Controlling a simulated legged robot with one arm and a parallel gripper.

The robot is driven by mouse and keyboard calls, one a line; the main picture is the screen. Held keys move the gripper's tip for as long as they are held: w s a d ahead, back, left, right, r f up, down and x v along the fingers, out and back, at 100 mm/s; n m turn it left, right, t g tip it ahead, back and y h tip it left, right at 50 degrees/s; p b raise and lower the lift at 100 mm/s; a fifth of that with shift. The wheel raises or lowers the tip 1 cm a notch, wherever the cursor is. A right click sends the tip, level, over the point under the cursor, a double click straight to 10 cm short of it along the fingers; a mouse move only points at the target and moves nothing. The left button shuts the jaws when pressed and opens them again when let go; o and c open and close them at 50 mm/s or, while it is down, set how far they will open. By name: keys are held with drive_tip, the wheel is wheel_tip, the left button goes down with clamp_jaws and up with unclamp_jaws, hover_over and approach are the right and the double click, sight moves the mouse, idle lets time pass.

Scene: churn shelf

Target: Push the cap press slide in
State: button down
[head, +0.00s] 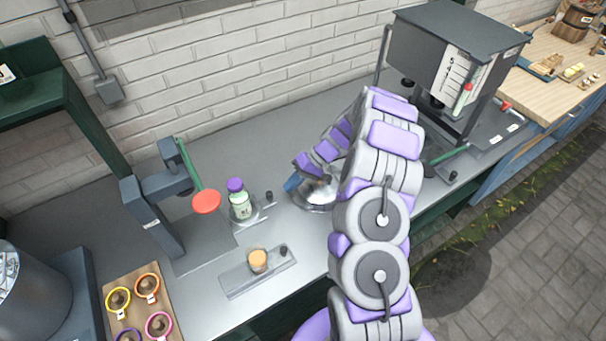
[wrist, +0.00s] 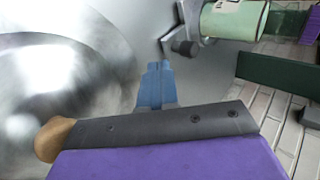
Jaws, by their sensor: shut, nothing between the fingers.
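The cap press (head: 160,215) stands at the left of the counter, with a green lever ending in a red round knob (head: 206,202). A white and green bottle with a purple cap (head: 237,185) stands beside it on a small plate with a dark knob (head: 268,196). In front lies a flat grey slide plate (head: 234,281) with a black knob (head: 284,250) and an orange cap (head: 258,261). I cannot tell which plate is the press slide. My gripper (head: 291,184) is shut and empty, right of the bottle; its blue fingers show in the wrist view (wrist: 155,75).
A shiny metal bowl (head: 314,203) sits by my gripper, partly hidden by my arm. A dark machine (head: 452,50) stands at back right. A brick wall (head: 240,50) bounds the back.

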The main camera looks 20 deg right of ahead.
sight(245, 205)
drive_tip(key=shift+a+r, duration=0.1)
drive_tip(key=shift+a, duration=1.65)
drive_tip(key=a+b, duration=0.1)
drive_tip(key=a, duration=0.3)
drive_tip(key=s+a+b, duration=0.1)
drive_tip(key=a, duration=0.3)
drive_tip(key=s+a+b, duration=0.1)
drive_tip(key=a, duration=0.3)
drive_tip(key=shift+s+a, duration=0.15)
drive_tip(key=shift+s, duration=0.1)
drive_tip(key=shift+d, duration=0.2)
drive_tip(key=shift+a, duration=0.1)
